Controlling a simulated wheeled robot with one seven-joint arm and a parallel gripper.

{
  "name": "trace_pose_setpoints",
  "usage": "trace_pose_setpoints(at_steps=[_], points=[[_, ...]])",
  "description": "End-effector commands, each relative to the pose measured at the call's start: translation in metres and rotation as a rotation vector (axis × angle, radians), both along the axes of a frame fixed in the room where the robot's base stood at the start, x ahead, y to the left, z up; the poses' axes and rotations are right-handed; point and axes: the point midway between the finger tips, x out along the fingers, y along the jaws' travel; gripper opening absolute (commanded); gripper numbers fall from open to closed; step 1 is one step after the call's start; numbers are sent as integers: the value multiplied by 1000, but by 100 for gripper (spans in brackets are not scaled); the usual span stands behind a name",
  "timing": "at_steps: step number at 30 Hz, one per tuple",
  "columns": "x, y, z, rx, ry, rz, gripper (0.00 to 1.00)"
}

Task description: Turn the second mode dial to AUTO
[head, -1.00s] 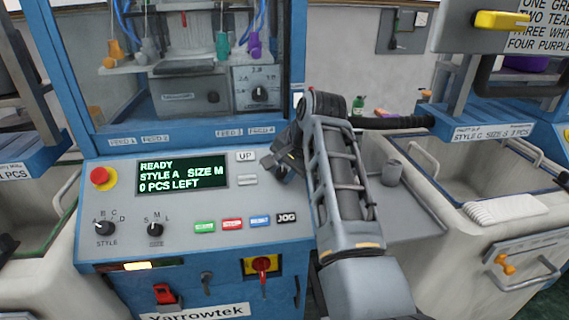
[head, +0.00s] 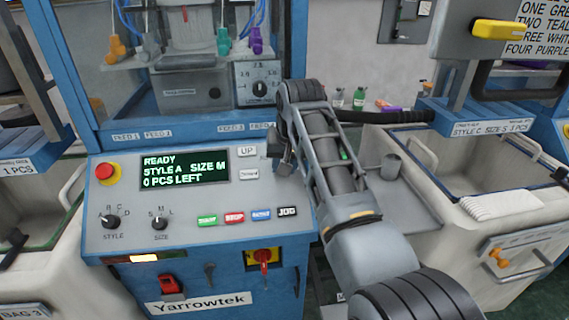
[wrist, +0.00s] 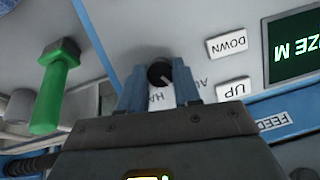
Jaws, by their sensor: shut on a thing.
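In the wrist view, a small round black dial (wrist: 159,73) sits on the pale grey panel between the two blue fingertips of my gripper (wrist: 160,80). The gripper is shut on the dial. A light mark shows on the dial's lower right side in the picture. Labels beside it are partly covered by the fingers; only "HA" and "AU" can be read. In the head view, my gripper (head: 282,158) is at the right end of the machine's control panel (head: 130,208), and the dial is hidden by my arm.
White UP (wrist: 233,89) and DOWN (wrist: 227,44) buttons lie close to the dial. A green-handled object (wrist: 52,90) stands near the fingers. The display (head: 185,169) reads READY, STYLE A, SIZE M. A red emergency button (head: 105,171) is at the panel's left.

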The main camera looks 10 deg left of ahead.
Motion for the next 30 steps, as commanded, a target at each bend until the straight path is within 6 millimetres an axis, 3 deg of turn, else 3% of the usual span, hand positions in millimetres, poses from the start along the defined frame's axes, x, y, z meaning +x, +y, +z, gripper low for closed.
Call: trace_pose_setpoints(at_steps=[15, 16, 23, 30], points=[[0, 0, 0, -12, -5, 16, 2], [0, 0, 0, -12, -5, 16, 34], [0, 0, 0, -12, -4, 16, 56], [0, 0, 0, -12, -4, 15, 57]])
